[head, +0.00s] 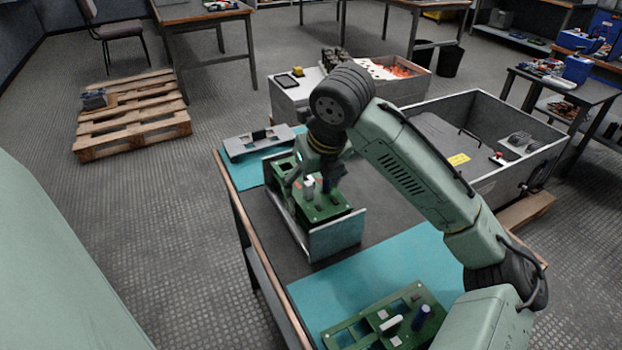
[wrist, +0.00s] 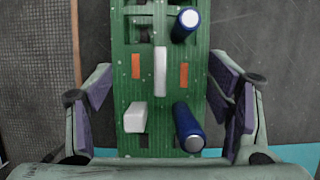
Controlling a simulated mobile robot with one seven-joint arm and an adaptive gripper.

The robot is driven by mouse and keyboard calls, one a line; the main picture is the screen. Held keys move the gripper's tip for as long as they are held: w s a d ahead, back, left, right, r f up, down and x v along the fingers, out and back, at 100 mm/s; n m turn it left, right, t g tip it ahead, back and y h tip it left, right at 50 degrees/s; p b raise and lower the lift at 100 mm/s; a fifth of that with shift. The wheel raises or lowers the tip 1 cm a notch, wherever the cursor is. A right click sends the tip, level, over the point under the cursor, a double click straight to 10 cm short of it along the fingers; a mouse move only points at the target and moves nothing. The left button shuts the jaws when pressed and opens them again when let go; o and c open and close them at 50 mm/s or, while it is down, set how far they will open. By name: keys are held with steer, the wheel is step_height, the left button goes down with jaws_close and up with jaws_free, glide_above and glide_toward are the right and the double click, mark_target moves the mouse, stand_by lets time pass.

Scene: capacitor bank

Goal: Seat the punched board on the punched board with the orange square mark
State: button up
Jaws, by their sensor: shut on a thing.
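My gripper (wrist: 165,98) is shut on a green punched board (wrist: 123,95), with a purple-padded finger along each long side. In the wrist view the board carries blue cylinders, white blocks and two orange rectangles; I cannot tell whether these are marks or something showing through slots. In the head view this board (head: 330,208) is in or just over a grey metal holder (head: 338,236) on the table, beneath my gripper (head: 308,183). Whether it touches anything below is hidden. Another green punched board (head: 365,330) with a white block and a dark blue cylinder lies on the near teal mat (head: 340,290); no orange square shows on it.
A grey slotted part (head: 262,143) lies on the far teal mat, behind the holder. A large grey open bin (head: 470,185) with a yellow label stands right of the table. A wooden pallet (head: 135,125) is on the floor at left. The dark tabletop between holder and near mat is clear.

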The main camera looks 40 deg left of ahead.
steer(key=shift+f, duration=0.2)
steer(key=o, duration=1.3)
steer(key=shift+o, duration=0.2)
steer(key=shift+r, duration=0.15)
steer(key=v, duration=1.2)
